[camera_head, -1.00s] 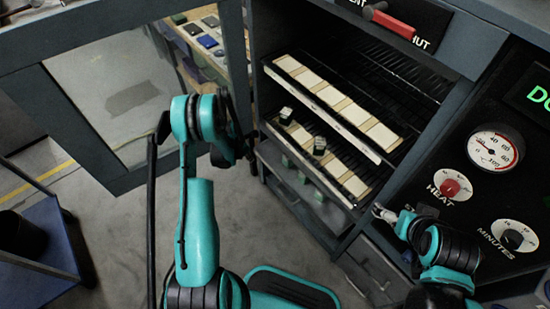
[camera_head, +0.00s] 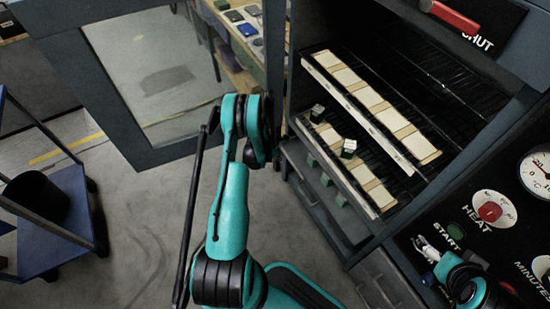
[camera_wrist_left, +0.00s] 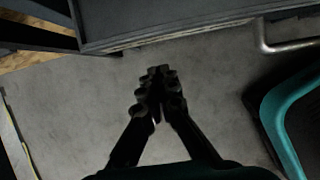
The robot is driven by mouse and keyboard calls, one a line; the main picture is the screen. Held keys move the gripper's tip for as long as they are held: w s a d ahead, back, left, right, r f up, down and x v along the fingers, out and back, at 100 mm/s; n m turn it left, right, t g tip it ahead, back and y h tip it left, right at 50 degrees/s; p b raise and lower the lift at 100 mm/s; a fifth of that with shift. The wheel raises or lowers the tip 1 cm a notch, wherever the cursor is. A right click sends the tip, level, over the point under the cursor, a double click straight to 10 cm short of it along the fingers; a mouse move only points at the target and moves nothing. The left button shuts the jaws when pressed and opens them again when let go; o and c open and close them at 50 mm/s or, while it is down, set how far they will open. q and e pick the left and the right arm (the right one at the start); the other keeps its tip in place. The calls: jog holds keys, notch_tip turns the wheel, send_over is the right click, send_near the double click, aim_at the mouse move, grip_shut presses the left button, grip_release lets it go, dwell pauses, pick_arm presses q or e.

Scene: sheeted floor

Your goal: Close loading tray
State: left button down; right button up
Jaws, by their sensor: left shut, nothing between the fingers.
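The open oven-like cabinet holds two long racks of pale tiles: an upper tile rack (camera_head: 345,76) and a lower tile rack (camera_head: 364,176). Two dark green, white-topped cubes (camera_head: 348,148) sit at the lower rack. Below it, a grey tray-like front (camera_head: 318,192) sticks out of the cabinet with several green cubes; I cannot tell which part is the loading tray. My left arm rises left of it, its wrist hiding the fingers in the head view. In the left wrist view my left gripper (camera_wrist_left: 158,76) is shut and empty above the floor. My right gripper (camera_head: 427,248) is near the control panel; its jaws are unclear.
The cabinet's glazed door (camera_head: 160,75) stands open to the left. A blue cart (camera_head: 60,215) with a black bin (camera_head: 38,195) stands at the far left. A red handle (camera_head: 452,17) and dials (camera_head: 494,210) are at the right. Grey floor lies clear between cart and cabinet.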

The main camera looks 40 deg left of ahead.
aim_at(296, 154)
pick_arm(q)
jog(key=shift+w+d+r+b, duration=0.1)
jog(key=shift+w+d+b, duration=0.2)
jog(key=shift+w, duration=0.45)
jog(key=shift+w+d+r+b, duration=0.1)
jog(key=shift+w+d, duration=0.25)
jog(key=shift+w, duration=0.35)
jog(key=w, duration=0.1)
jog(key=w+d, duration=0.1)
jog(key=w, duration=0.1)
jog(key=w+d, duration=0.1)
jog(key=shift+w, duration=0.35)
jog(key=shift+s+a, duration=0.1)
